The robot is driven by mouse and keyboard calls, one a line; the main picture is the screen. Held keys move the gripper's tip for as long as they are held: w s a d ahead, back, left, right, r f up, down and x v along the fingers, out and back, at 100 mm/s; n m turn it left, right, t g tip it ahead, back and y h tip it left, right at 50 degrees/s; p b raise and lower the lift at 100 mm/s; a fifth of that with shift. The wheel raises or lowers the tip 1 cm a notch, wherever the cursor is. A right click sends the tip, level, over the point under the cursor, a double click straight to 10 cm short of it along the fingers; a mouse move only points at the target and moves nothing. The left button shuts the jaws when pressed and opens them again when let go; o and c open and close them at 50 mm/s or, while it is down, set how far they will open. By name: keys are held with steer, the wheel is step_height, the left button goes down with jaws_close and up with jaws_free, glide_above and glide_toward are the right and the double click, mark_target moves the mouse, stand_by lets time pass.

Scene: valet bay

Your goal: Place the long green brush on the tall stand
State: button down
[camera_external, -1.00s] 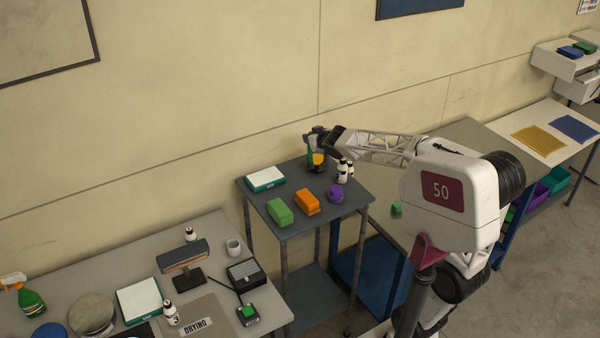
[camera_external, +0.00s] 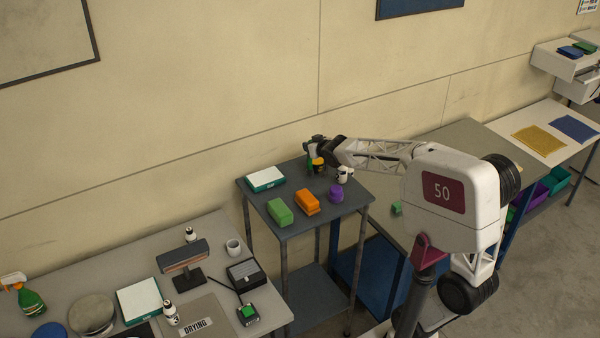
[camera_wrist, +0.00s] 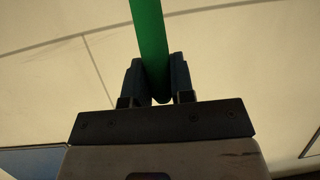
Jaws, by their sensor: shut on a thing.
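My gripper (camera_external: 312,160) is over the back edge of the tall dark-topped stand (camera_external: 300,228), near the wall. In the wrist view my gripper (camera_wrist: 155,85) is shut on a long green thing, the green brush (camera_wrist: 150,35), which runs up between the fingers and out of the top of the picture. The green brush (camera_external: 310,160) shows only as a small green strip under the wrist in the external view. I cannot tell whether it touches the stand top.
The stand top also holds a white-and-green box (camera_external: 265,179), a green block-like brush (camera_external: 279,212), an orange one (camera_external: 306,202), a purple round item (camera_external: 335,194), a yellow-and-black item (camera_external: 319,164) and white bottles (camera_external: 344,174). A lower grey table (camera_external: 215,230) stands left.

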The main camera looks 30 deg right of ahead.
mark_target(310, 164)
steer(key=shift+f, duration=1.95)
steer(key=c, duration=1)
jaws_free()
steer(key=shift+v, duration=6)
